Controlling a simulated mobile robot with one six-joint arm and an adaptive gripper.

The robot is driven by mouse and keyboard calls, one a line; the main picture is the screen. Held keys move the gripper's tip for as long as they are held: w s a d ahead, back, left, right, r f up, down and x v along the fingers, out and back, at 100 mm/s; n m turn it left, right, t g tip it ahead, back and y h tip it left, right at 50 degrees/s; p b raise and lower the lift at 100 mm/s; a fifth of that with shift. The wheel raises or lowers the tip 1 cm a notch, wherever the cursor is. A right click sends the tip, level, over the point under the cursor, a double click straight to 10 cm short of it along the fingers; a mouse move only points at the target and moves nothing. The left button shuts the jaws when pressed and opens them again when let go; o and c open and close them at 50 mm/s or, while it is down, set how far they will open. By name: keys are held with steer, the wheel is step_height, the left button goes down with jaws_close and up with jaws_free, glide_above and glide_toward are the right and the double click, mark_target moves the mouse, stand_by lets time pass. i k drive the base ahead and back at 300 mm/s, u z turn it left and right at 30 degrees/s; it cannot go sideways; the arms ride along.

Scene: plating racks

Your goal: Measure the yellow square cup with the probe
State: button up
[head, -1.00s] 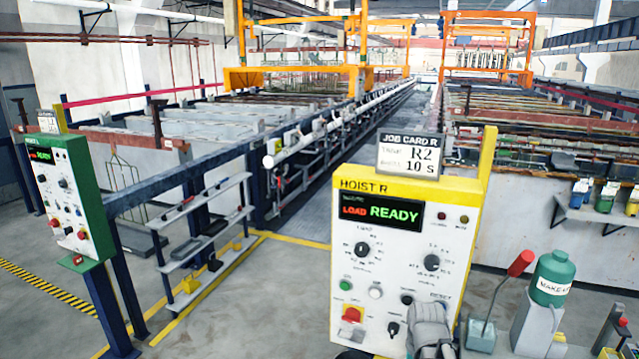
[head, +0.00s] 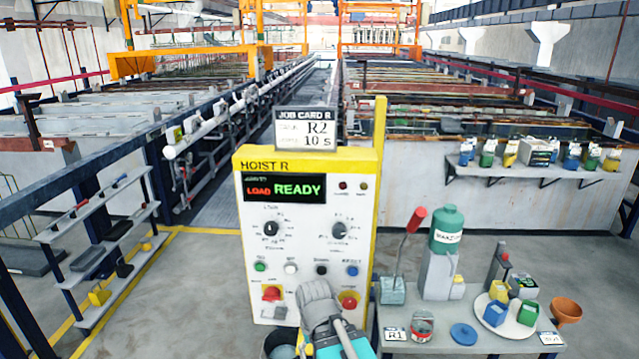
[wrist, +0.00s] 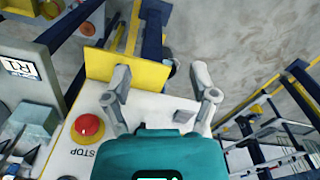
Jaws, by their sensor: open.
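A small yellow square cup (head: 499,291) stands on a round white plate (head: 482,302) on the bench at the right in the head view. A blue cup (head: 495,314) and a green cup (head: 527,313) stand beside it. A dark upright holder with a red part (head: 497,262) stands behind the plate; I cannot tell whether it holds the probe. My gripper (wrist: 160,75) is open and empty in the wrist view, above the hoist panel. In the head view my arm is in front of the lower panel, left of the bench and away from the cup; its fingers are unclear.
The hoist R panel (head: 308,220) stands directly ahead, with a red stop button (wrist: 88,127) near my gripper. The bench (head: 390,345) also carries a green bottle (head: 447,225), a red-handled tool (head: 414,222) and an orange funnel (head: 566,310). A wall shelf (head: 560,170) holds more coloured containers.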

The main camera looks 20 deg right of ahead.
mark_target(502, 260)
steer(key=z, duration=1.55)
